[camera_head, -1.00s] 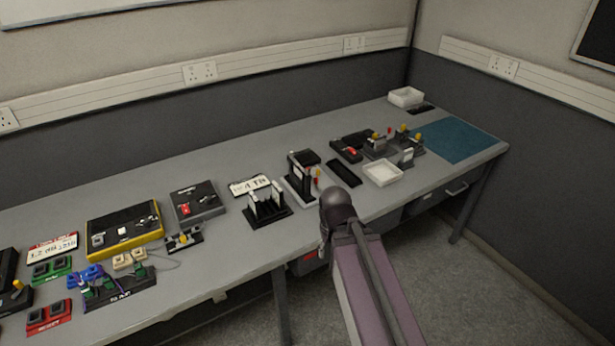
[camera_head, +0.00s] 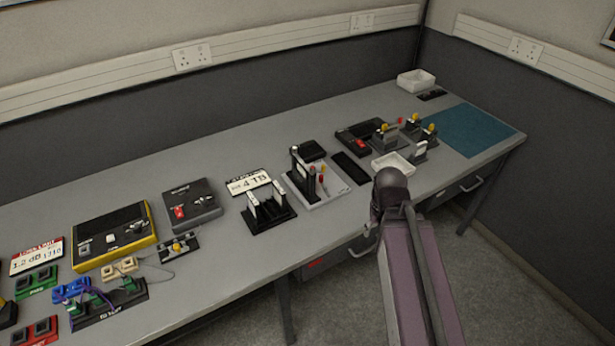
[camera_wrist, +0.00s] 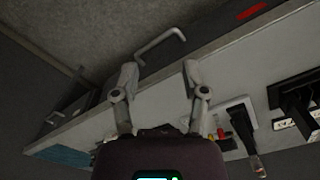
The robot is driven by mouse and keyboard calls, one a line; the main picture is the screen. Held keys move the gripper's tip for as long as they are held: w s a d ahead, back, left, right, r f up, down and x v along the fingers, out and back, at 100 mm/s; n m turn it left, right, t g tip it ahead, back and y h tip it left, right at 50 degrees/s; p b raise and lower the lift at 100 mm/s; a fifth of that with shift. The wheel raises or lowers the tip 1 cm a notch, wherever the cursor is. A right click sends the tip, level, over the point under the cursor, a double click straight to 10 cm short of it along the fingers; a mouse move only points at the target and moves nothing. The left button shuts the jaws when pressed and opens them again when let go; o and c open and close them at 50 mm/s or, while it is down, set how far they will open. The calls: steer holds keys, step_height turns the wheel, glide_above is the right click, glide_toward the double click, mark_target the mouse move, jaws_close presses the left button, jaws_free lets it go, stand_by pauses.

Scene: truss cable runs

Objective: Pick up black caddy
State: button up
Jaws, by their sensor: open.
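A black slotted holder (camera_head: 281,216) with upright white pieces, which looks like the black caddy, stands near the bench's front edge in the head view. It also shows at the right edge of the wrist view (camera_wrist: 289,100), partly cut off. My gripper (camera_wrist: 158,75) is open and empty in the wrist view, with its two fingers spread over the bench's front edge. The holder lies to the right of the fingers, apart from them. In the head view, only my arm shows; the fingers are hidden.
A pale tray (camera_head: 333,194) with a dark upright tool and red-tipped items stands right of the holder. A white label card (camera_head: 249,182) lies behind it. White bins (camera_head: 392,164), a yellow-edged case (camera_head: 151,237) and a drawer handle (camera_wrist: 160,44) are near.

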steer(key=shift+d, duration=0.4)
steer(key=shift+o, duration=1.8)
steer(key=shift+w, duration=0.1)
step_height(320, 180, up, 10)
steer(key=n+p, duration=0.7)
steer(key=p, duration=0.3)
glide_above(303, 163)
steer(key=shift+f, duration=0.1)
steer(key=shift+f, duration=0.15)
step_height(303, 163, down, 8)
steer(key=b, duration=0.9)
steer(key=shift+f, duration=0.2)
